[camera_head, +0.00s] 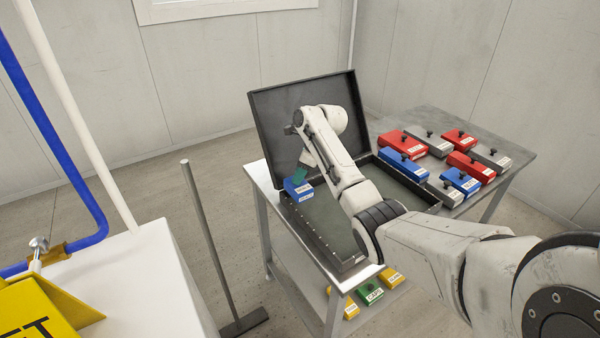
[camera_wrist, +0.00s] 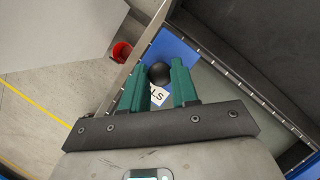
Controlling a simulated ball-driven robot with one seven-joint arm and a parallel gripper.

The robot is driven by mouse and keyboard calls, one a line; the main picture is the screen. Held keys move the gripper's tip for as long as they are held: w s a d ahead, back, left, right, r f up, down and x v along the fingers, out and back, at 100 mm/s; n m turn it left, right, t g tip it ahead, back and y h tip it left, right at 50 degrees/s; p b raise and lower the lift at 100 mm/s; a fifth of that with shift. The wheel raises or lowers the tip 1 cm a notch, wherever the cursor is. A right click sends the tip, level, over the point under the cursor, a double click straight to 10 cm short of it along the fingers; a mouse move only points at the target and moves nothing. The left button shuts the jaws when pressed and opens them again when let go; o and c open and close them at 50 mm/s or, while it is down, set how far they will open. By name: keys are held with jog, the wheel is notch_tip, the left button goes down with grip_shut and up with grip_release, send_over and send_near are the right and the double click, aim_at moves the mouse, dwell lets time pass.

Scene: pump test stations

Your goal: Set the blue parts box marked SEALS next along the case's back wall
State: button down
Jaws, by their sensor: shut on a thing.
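The blue parts box (camera_head: 294,187) is at the left end of the open dark case, beside the foot of its raised lid (camera_head: 272,115). In the wrist view, the blue box (camera_wrist: 183,52) has a black knob and a white label of which "LS" shows. My gripper (camera_wrist: 165,75) is shut on its knob, with the green fingers on either side; in the head view, the gripper (camera_head: 301,174) is partly hidden by my arm. The case (camera_head: 326,228) has a bare floor near its front. I cannot tell whether the box touches the case floor.
Red, blue and grey knobbed boxes (camera_head: 467,165) stand on the table (camera_head: 515,145) right of the case. Yellow and green boxes (camera_head: 370,292) sit on the lower shelf. A grey post (camera_head: 205,235) stands left of the table. My arm covers the case's middle.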

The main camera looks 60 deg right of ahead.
aim_at(302, 184)
jog(key=shift+f, duration=0.25)
jog(key=shift+f, duration=1.35)
jog(key=shift+f, duration=0.2)
jog(key=shift+f+b, duration=0.35)
jog(key=shift+f, duration=0.6)
dwell(0.4)
jog(key=c, duration=0.8)
grip_release()
jog(key=v, duration=1)
jog(key=shift+s+r, duration=0.2)
jog(key=shift+r, duration=0.15)
